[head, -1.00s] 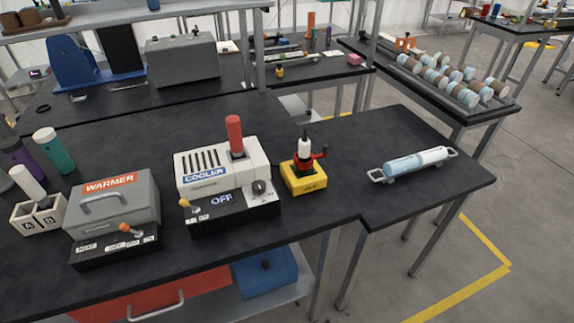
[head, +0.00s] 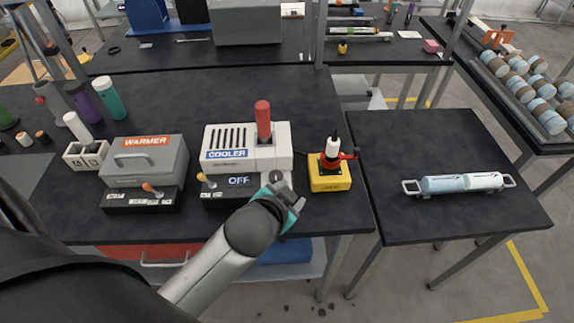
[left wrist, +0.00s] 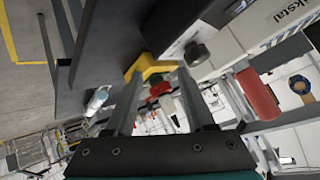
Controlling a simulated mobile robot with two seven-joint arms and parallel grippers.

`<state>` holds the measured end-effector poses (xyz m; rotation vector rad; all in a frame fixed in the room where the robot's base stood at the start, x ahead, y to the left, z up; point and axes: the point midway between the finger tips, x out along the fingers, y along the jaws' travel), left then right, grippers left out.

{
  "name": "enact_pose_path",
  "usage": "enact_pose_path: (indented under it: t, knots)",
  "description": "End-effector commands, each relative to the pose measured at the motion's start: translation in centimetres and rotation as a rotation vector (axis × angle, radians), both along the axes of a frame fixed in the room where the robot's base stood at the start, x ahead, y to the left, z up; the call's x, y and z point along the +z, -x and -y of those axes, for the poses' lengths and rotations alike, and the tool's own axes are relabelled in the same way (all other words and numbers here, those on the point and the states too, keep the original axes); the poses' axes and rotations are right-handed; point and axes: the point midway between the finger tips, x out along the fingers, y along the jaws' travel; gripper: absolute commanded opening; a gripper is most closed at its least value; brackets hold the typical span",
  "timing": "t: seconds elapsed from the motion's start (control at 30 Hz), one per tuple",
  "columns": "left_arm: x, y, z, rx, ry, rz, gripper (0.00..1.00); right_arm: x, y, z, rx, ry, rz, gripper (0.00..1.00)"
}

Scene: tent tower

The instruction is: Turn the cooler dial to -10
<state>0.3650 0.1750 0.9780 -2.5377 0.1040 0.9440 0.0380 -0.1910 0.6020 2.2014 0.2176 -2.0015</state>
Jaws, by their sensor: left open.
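The cooler (head: 246,137) is a white box with a slatted top and a red cylinder (head: 263,120) standing in it. Its dark front panel has a lit display (head: 239,180) reading OFF and a yellow-tipped lever (head: 204,180) at left. The round grey dial (left wrist: 197,53) shows in the left wrist view, just beyond the right-hand finger and apart from it. My right gripper is out of view.
A yellow box with a red crank (head: 331,178) stands close right of the cooler. The grey warmer (head: 145,165) is at left. A capsule in a handled holder (head: 461,184) lies on the right table.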

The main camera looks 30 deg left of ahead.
Motion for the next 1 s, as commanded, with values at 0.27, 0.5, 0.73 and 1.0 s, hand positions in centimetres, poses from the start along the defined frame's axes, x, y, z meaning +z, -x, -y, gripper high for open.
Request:
enact_pose_path:
  t: [0.27,0.5,0.73,1.0]
  knots:
    - [13.5,-9.1,3.0,-0.271,-0.271,0.584,0.54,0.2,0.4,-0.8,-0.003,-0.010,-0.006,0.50]
    - [24.6,-10.0,10.1,-0.635,-0.572,1.089,0.54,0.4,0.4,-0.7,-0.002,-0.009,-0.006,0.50]
    - [28.1,-6.1,17.1,-1.084,-0.892,1.450,0.54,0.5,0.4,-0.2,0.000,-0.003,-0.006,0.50]
    - [23.1,-1.9,19.5,-1.746,-1.282,1.606,0.54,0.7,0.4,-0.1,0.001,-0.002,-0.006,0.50]
